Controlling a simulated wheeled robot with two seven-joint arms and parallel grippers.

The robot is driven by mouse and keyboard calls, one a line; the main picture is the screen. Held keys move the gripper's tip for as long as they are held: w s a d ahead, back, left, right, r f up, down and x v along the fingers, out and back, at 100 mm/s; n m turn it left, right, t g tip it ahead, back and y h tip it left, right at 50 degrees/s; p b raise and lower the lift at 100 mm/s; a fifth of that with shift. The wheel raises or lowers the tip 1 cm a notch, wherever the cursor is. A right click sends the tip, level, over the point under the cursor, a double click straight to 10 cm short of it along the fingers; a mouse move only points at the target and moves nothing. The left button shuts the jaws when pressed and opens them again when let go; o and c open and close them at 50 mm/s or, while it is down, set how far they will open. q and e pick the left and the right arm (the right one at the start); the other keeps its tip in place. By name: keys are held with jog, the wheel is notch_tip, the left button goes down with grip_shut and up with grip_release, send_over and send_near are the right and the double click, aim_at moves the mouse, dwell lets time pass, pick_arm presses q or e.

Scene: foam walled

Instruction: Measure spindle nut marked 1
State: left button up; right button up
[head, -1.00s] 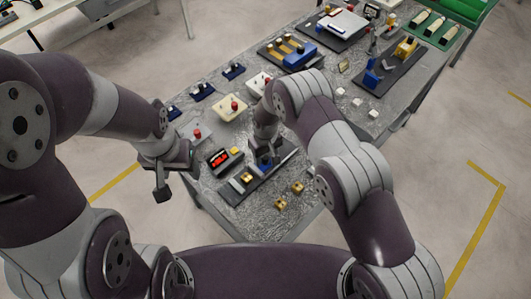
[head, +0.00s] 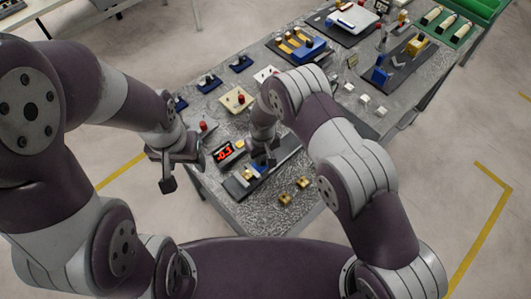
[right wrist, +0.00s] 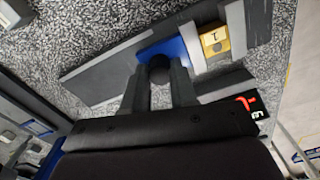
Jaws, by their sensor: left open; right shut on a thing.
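In the right wrist view a yellow nut (right wrist: 214,41) with a dark mark like a 1 lies in a grey measuring fixture (right wrist: 110,77), between its end jaw (right wrist: 249,18) and a blue sliding block (right wrist: 177,48). Block and nut are very close; I cannot tell whether they touch. My right gripper (right wrist: 160,76) is shut on the block's dark round knob (right wrist: 159,68). In the head view the right gripper (head: 262,158) is over the fixture. A red-digit display (head: 223,152) is lit beside it. My left gripper (head: 172,172) is open and empty, left of the table.
Two more yellow nuts (head: 284,198) lie on the table's front part. Boxes with red knobs (head: 239,97) and small blue blocks (head: 209,83) stand along the left side. Other fixtures and a green tray (head: 480,10) are further back.

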jog(key=o, duration=0.8)
jog(key=shift+c, duration=0.2)
jog(key=shift+o, duration=0.6)
jog(key=shift+s, duration=0.15)
jog(key=shift+r, duration=0.1)
jog(key=shift+r, duration=0.3)
notch_tip(320, 180, up, 12)
jog(key=b, duration=0.4)
